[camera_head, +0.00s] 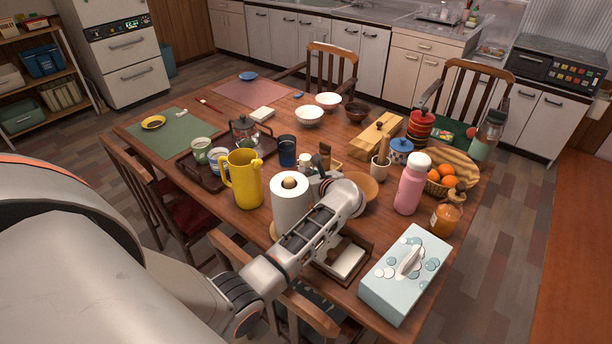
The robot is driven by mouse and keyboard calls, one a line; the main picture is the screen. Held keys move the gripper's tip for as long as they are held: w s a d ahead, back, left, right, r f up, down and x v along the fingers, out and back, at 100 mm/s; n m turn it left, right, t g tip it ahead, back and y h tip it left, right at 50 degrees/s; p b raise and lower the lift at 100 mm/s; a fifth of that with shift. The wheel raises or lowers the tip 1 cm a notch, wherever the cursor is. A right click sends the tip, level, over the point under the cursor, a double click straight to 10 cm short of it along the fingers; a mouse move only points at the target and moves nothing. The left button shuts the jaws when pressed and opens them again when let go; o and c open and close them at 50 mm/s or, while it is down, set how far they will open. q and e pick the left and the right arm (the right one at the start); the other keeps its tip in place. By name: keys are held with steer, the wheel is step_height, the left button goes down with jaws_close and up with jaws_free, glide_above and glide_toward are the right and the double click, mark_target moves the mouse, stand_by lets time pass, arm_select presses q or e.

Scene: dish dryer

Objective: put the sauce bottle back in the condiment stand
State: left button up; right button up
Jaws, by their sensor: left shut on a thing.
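My left arm reaches in from the lower left over the table. Its gripper (319,170) is small and partly hidden behind its own wrist, and it is shut on the sauce bottle (325,149), a small dark brown bottle whose top shows above the fingers. The bottle looks roughly upright. Tan wood just right of the bottle looks like part of the condiment stand (337,165). A white-bodied shaker (305,160) stands just left of the bottle. The gripper and wrist hide most of this spot, so I cannot tell whether the bottle touches the stand. My right gripper is not in view.
A paper towel roll (289,205) and yellow pitcher (243,180) stand close left of the gripper. A pink bottle (411,188) and tissue box (400,277) stand farther right.

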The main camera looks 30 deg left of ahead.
arm_select(q)
steer(key=shift+r, duration=0.1)
steer(key=o, duration=1.2)
steer(key=shift+f, duration=0.2)
steer(key=shift+o, duration=0.2)
steer(key=shift+r, duration=0.1)
steer(key=shift+r, duration=0.2)
steer(key=p+v, duration=0.1)
steer(key=v, duration=1.1)
steer(key=shift+f, duration=0.15)
